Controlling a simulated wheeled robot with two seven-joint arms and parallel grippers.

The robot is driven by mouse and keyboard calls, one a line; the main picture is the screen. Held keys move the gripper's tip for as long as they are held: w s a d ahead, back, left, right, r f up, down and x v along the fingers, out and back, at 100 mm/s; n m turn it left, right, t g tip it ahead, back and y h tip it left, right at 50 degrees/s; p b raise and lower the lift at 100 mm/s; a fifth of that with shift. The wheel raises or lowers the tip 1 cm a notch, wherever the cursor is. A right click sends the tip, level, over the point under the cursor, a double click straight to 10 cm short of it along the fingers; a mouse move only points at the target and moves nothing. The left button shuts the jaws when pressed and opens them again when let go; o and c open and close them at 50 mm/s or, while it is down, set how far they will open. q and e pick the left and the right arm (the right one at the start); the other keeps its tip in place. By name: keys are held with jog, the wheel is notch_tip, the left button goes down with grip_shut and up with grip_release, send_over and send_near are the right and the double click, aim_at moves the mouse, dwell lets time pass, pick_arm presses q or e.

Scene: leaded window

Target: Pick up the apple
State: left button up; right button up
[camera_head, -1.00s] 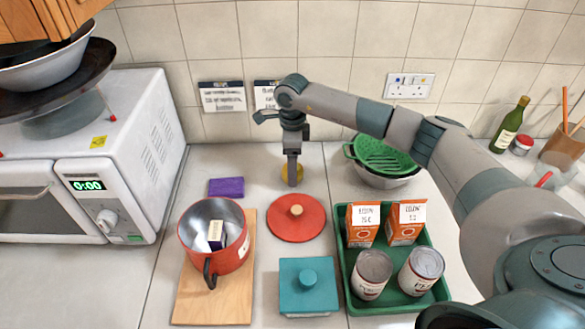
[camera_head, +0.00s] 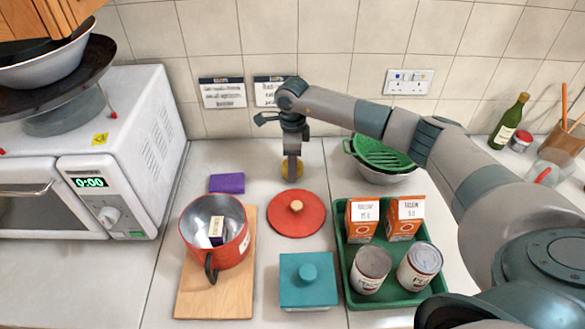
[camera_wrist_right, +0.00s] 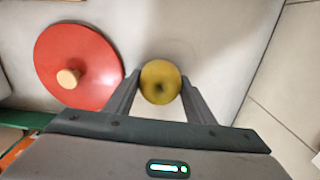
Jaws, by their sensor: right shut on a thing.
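The apple (camera_head: 285,170) is yellow and sits on the counter behind the red lid, partly hidden by my right gripper (camera_head: 292,176) in the head view. In the right wrist view the apple (camera_wrist_right: 160,82) lies between the two fingers of my right gripper (camera_wrist_right: 160,90), with a finger against each side. The right gripper is shut on the apple and points down. I cannot tell any gap between the apple and the counter. My left gripper does not show in either view.
A red lid (camera_head: 296,213) with a wooden knob lies just in front of the apple. A purple sponge (camera_head: 227,183), a red pot (camera_head: 215,235) on a board, a teal box (camera_head: 308,285) and a green tray (camera_head: 393,301) stand nearer. A green colander (camera_head: 383,153) is right of the gripper.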

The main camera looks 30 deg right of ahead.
jog(key=shift+r, duration=0.15)
jog(key=shift+r+b, duration=0.55)
jog(key=shift+b, duration=0.05)
notch_tip(320, 180, up, 2)
jog(key=shift+r+b, duration=0.1)
jog(key=shift+b, duration=0.75)
jog(key=s+d+r+b, duration=0.4)
jog(key=s+d+r, duration=0.2)
jog(key=s, duration=0.3)
jog(key=shift+s+d+r+b, duration=0.2)
jog(key=shift+s+r+b, duration=0.2)
jog(key=shift+r, duration=0.35)
